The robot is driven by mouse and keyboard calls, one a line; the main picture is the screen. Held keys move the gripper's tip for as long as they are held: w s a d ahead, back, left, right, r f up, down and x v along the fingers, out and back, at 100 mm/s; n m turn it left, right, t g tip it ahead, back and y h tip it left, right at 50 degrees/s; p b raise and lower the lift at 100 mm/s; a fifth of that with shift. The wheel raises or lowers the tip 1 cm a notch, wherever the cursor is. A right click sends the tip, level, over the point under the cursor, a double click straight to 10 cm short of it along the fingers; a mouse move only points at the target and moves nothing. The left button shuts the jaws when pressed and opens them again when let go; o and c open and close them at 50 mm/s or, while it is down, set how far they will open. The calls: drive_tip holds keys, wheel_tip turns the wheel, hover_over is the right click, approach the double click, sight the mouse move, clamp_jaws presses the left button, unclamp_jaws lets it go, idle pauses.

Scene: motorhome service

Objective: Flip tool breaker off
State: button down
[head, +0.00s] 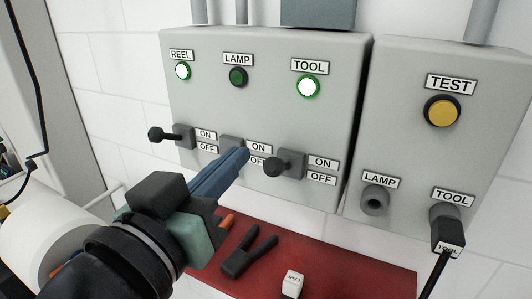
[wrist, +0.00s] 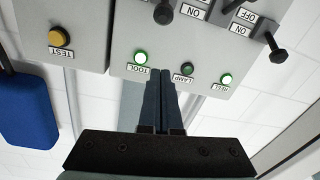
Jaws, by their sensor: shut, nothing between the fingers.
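The tool breaker (head: 292,163) is a dark switch with a round-knobbed lever, low on the grey panel (head: 345,75), beside ON and OFF labels. Its lever juts out toward the left; I cannot tell its exact tilt. The TOOL light (head: 308,86) above is brightly lit, and it shows lit in the wrist view (wrist: 140,57). The breaker's knob (wrist: 163,14) is at the top of the wrist view. My gripper (head: 241,155) is shut and empty, its blue fingers in front of the lamp breaker (head: 231,143), left of the tool breaker and apparently apart from it.
The reel breaker (head: 184,136) stands left, its light (head: 182,71) lit; the LAMP light (head: 238,77) is dark. A second box (head: 430,65) with a yellow TEST button (head: 441,110) and sockets is right. A red mat (head: 365,275) with black pliers-like tool (head: 248,252) lies below.

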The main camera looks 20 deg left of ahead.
drive_tip(key=shift+w, duration=0.2)
drive_tip(key=p, duration=0.5)
hover_over(266, 165)
drive_tip(key=shift+w+a+r, duration=0.15)
drive_tip(key=shift+w+r, duration=0.1)
drive_tip(key=shift+w, duration=0.15)
drive_tip(key=f, duration=0.3)
drive_tip(key=shift+s+d, duration=0.2)
drive_tip(key=shift+s, duration=0.2)
drive_tip(key=shift+s+d+f+p, duration=0.15)
drive_tip(key=shift+s+f+p, duration=0.15)
drive_tip(key=shift+f, duration=0.3)
drive_tip(key=shift+f, duration=0.1)
drive_tip(key=shift+s+f+t+b, duration=0.1)
drive_tip(key=shift+f+t+b, duration=0.15)
drive_tip(key=shift+b, duration=0.9)
